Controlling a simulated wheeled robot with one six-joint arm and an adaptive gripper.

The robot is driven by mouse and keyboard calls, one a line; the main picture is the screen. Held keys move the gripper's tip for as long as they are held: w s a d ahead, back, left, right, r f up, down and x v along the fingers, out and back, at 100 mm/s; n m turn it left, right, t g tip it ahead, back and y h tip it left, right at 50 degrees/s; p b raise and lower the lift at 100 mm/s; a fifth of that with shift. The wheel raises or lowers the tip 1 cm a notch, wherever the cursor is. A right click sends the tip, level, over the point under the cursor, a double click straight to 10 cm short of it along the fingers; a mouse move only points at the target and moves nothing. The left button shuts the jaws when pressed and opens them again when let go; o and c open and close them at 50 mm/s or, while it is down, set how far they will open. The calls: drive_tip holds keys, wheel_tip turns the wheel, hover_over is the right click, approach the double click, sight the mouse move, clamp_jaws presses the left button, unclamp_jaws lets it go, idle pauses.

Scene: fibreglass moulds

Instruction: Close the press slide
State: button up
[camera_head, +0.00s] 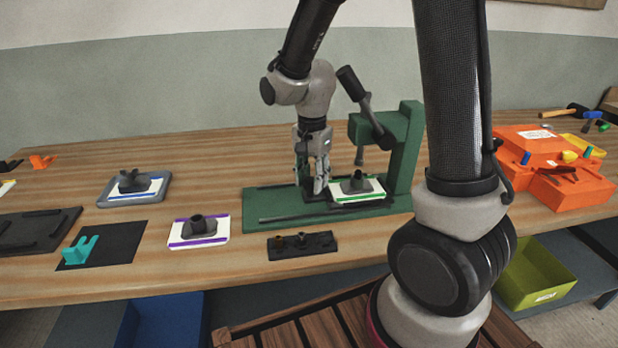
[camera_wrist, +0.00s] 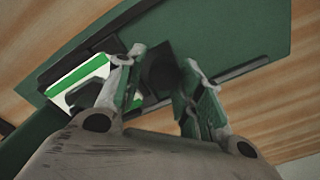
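The green press (camera_head: 405,140) stands on the bench with its long green base, dark rails and black lever (camera_head: 366,108). On its slide is a white plate with green stripes (camera_head: 345,196), carrying a dark mould (camera_head: 358,182); it lies near the column, below the ram. The plate also shows in the wrist view (camera_wrist: 75,78). My gripper (camera_head: 314,186) points down over the base, just left of the plate. In the wrist view my gripper's fingers (camera_wrist: 165,75) are apart, with a dark block (camera_wrist: 160,68) between them. Whether they touch the block is unclear.
A black tray with small pegs (camera_head: 302,243) and a purple-striped plate (camera_head: 199,231) lie in front of the press. A grey tray with a blue-striped plate (camera_head: 134,188) is left. An orange toolbox (camera_head: 553,170) stands right. My arm covers part of the bench.

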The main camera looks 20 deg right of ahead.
drive_tip(key=shift+o, duration=0.9)
drive_tip(key=shift+d, duration=0.1)
drive_tip(key=shift+r, duration=0.15)
wheel_tip(320, 180, up, 12)
